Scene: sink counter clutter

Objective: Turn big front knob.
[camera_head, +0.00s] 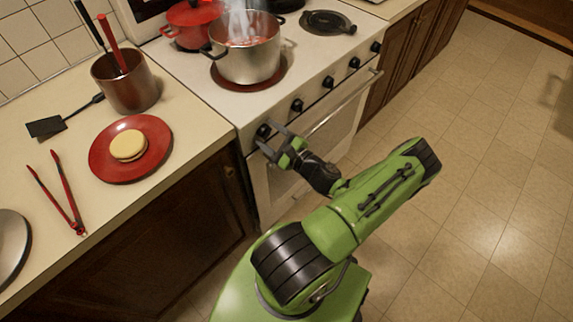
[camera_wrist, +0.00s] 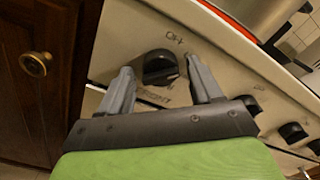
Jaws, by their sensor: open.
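The black knob (camera_wrist: 160,67) on the stove's front panel sits between my two fingers in the wrist view, with lettering above and below it. It is the leftmost knob of the row and also shows in the head view (camera_head: 263,131). My gripper (camera_head: 272,139) is at the left end of the stove front, its fingers spread around this knob. In the wrist view my gripper (camera_wrist: 163,80) is open, one finger on each side of the knob, with gaps visible. I cannot tell how near the fingertips are to the panel.
More knobs (camera_head: 297,105) run along the panel to the right. The oven handle (camera_head: 340,104) lies below them. A steaming pot (camera_head: 247,60) and a red pot (camera_head: 190,24) stand on the stove (camera_head: 222,98). A cabinet with a brass knob (camera_wrist: 35,64) is at left. Floor is clear at right.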

